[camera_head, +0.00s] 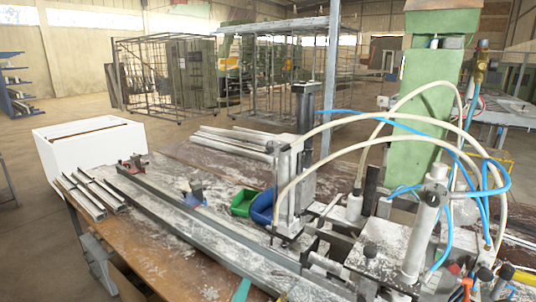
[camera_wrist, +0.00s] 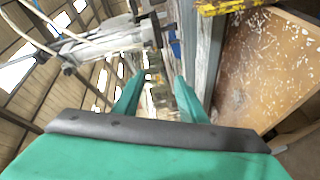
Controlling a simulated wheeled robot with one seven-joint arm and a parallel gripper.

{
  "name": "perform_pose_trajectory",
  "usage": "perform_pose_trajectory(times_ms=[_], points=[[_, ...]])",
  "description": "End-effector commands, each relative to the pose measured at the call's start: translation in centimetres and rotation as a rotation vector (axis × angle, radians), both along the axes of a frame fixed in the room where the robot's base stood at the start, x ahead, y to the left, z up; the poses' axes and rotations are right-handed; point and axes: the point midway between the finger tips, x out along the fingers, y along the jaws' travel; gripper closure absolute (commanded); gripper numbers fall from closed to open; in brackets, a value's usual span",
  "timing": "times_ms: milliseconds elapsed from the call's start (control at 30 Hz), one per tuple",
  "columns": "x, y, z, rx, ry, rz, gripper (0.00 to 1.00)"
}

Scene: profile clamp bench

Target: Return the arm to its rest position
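My gripper (camera_wrist: 157,90) shows in the wrist view as two green fingers standing apart, with a gap between them and nothing held. The wrist view is rolled sideways, with the bench's metal rail to the right of the fingers and machine parts to the upper left. In the head view my arm is not clearly seen. A small teal piece at the bottom edge there may be part of my gripper, but I cannot tell.
The wooden bench (camera_head: 150,245) carries a long metal rail (camera_head: 205,225), loose profiles (camera_head: 92,192), a green bin (camera_head: 243,202) and a blue bin (camera_head: 263,207). A clamp machine with hoses (camera_head: 425,235) crowds the right. A white box (camera_head: 88,150) stands behind left.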

Motion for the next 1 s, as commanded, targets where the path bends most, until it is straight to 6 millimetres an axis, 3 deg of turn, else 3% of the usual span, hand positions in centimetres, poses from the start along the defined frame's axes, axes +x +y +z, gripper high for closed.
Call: perform_pose_trajectory(times_ms=[33,200,500,700,1000], points=[[-0.9,-0.3,-2.1,0.021,0.016,0.017,0.62],[-3.9,-0.7,-7.3,0.118,0.038,0.079,0.62],[-11.0,-1.6,-14.7,0.332,0.076,0.155,0.62],[-16.7,-2.4,-18.0,0.496,0.095,0.174,0.62],[-25.7,-3.9,-20.4,0.762,0.102,0.155,0.62]])
